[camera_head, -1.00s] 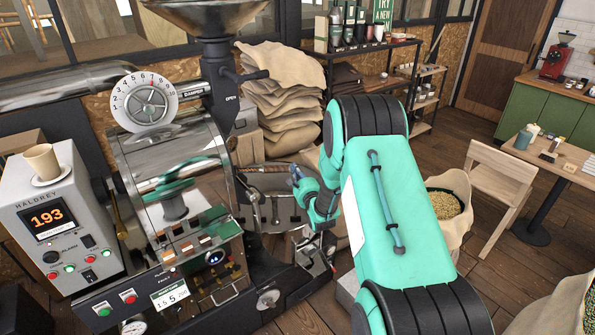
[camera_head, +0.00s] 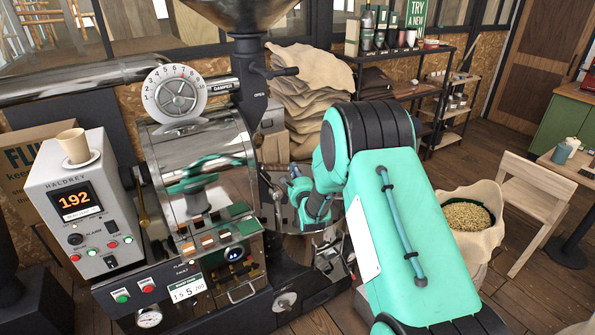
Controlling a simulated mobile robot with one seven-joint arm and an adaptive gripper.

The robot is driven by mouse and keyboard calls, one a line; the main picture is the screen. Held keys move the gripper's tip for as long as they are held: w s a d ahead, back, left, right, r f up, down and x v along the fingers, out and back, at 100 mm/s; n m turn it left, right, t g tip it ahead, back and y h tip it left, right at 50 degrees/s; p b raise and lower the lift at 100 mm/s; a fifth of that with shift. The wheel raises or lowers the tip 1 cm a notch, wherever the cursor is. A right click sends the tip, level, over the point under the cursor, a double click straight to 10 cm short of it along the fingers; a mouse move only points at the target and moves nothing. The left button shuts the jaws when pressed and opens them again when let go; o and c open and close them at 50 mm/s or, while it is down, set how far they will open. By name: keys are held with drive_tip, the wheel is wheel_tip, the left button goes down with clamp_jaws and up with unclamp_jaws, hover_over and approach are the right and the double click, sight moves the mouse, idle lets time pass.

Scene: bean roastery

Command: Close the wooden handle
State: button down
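The coffee roaster's steel front (camera_head: 205,160) fills the middle left. Several small orange-brown, wood-like grips (camera_head: 207,242) sit in a row low on this front; I cannot tell which part is the task's wooden handle. My gripper (camera_head: 294,186) is right of the roaster front, near the dark levers (camera_head: 277,196) beside the cooling tray. My green arm hides part of that area. The fingers are small and partly covered, so their opening is unclear, and I see nothing held in them.
A grey control box (camera_head: 72,195) reading 192 carries a cup (camera_head: 73,146) on a saucer. Stacked sacks (camera_head: 312,95) and a shelf (camera_head: 400,62) stand behind. An open bean sack (camera_head: 470,240) and wooden chair (camera_head: 540,195) are at right. Some floor is free there.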

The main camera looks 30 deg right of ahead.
drive_tip(key=shift+w+a+r, duration=0.1)
drive_tip(key=shift+w+a, duration=0.1)
drive_tip(key=shift+a, duration=0.15)
drive_tip(key=s, duration=1.2)
drive_tip(key=shift+d, duration=0.4)
